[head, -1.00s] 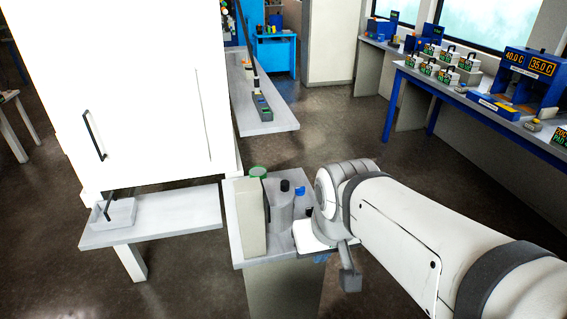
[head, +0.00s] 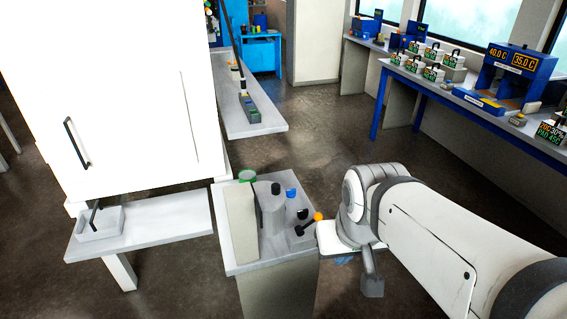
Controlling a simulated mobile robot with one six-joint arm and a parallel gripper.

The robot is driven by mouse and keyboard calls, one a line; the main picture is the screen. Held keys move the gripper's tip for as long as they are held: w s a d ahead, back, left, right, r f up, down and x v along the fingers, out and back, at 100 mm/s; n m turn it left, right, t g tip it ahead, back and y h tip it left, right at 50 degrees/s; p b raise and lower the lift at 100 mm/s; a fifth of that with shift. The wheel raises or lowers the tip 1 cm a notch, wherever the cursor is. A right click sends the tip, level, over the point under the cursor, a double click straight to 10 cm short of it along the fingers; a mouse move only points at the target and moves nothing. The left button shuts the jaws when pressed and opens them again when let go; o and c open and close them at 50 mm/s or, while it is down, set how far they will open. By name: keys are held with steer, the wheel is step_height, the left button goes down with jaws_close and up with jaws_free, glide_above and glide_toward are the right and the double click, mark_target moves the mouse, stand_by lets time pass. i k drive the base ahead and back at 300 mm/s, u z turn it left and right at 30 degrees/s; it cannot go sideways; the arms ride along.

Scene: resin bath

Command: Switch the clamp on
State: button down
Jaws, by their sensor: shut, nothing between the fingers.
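A small grey device with a black lever and an orange ball knob (head: 318,216) sits at the right edge of the small grey table (head: 238,265) in the head view. I take it to be the clamp's switch. Its lever slants up to the right. My gripper (head: 372,287) shows only in part as a grey piece hanging below my wrist, right of the table. It is shut and holds nothing. It is apart from the knob, though its height relative to it is hard to judge. The white wrist part sits just right of the knob.
On the small table stand a beige block (head: 241,220), a grey cylinder with a black top (head: 274,212) and a blue-capped bottle (head: 291,200). A white cabinet (head: 120,90) and a low shelf (head: 150,228) stand left. The floor behind the table is clear.

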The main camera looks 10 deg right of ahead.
mark_target(291, 193)
steer(key=u, duration=0.05)
steer(key=i, duration=1)
steer(key=z, duration=0.05)
